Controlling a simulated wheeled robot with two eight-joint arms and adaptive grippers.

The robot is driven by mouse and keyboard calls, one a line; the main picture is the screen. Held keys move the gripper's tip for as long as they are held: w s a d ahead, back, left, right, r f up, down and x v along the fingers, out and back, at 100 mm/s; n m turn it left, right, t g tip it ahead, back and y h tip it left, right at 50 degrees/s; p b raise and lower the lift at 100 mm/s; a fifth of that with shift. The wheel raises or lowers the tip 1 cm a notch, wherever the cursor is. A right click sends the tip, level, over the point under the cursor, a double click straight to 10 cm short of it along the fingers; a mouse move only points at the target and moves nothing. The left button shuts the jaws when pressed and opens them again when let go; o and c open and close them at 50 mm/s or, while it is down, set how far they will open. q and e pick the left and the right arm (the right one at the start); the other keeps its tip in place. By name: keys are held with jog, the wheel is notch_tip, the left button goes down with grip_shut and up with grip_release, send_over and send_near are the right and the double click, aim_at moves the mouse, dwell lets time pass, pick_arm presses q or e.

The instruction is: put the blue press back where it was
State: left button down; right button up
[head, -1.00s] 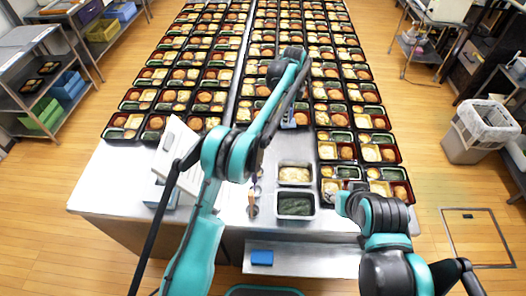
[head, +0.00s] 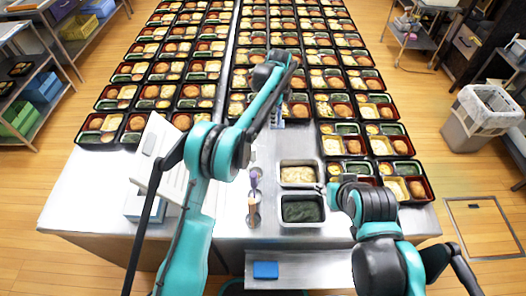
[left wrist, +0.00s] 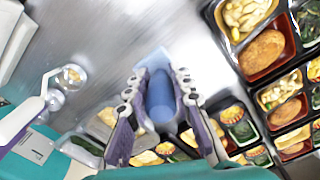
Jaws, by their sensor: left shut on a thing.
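The blue press (left wrist: 160,98) is between the fingers of my left gripper (left wrist: 158,82) in the left wrist view. The fingers are shut on it, one on each side. In the head view a small blue part of the press (head: 277,123) shows below my left wrist, over the table in front of the bento trays; the arm hides most of the gripper there. My right arm is bent at the lower right, beside the food pans. Its gripper (head: 334,190) is mostly hidden behind the arm, so its fingers cannot be made out.
Pans of pale food (head: 298,174) and dark greens (head: 302,209) stand at the table front. Utensils (head: 253,190) stand left of them. A white stand (head: 165,165) is further left. Rows of bento trays (head: 340,130) fill the back. A blue block (head: 265,270) lies on a lower shelf.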

pick_arm(q)
jog(key=s+a+f, duration=0.1)
jog(key=s, duration=0.1)
jog(key=s+a+f+b, duration=0.1)
jog(key=s+a+f, duration=0.1)
jog(key=s, duration=0.1)
jog(key=s+a+f+b, duration=0.1)
jog(key=s+a+f, duration=0.1)
jog(key=shift+s+f, duration=0.2)
jog(key=shift+s, duration=0.05)
jog(key=shift+f+b, duration=0.55)
jog(key=shift+f, duration=1.4)
jog(key=shift+f, duration=0.15)
jog(key=c, duration=1.3)
grip_release()
jog(key=shift+d, duration=0.1)
